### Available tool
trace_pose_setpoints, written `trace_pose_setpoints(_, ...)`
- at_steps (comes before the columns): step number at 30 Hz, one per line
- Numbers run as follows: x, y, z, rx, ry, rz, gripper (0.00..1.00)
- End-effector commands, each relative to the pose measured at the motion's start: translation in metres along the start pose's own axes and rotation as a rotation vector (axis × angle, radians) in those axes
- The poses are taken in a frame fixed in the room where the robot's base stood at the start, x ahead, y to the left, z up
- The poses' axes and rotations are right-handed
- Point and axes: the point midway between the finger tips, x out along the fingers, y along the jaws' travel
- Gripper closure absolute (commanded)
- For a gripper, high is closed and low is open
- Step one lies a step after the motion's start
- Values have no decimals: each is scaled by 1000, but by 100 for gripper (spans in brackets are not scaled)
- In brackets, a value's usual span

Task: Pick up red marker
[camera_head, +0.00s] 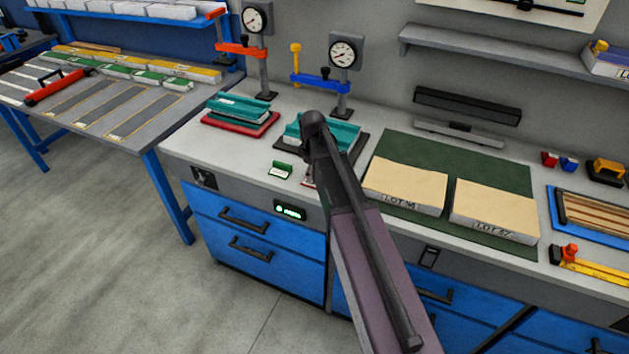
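A small red and white piece (307,183), likely the red marker, shows on the bench top near the front edge. My arm and gripper cover most of it. A matching green and white marker (280,169) stands just left of it. My gripper (309,174) points down at the red piece, at or just above it. The fingers are small, dark and mostly hidden by my arm, so I cannot tell whether they are open or touch it.
Two clamp fixtures with dial gauges (342,55) stand behind my gripper, with teal blocks (238,108) at left. Two tan LOT panels (405,186) lie on a green mat (450,158) at right.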

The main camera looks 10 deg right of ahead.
Motion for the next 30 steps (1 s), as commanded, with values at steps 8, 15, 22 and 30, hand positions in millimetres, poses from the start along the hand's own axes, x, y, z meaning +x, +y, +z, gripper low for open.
trace_pose_setpoints(8,0,0,0,0,0,0,40)
trace_pose_setpoints(15,0,0,0,0,0,0,99)
trace_pose_setpoints(22,0,0,0,0,0,0,100)
trace_pose_setpoints(30,-2,0,0,0,0,0,100)
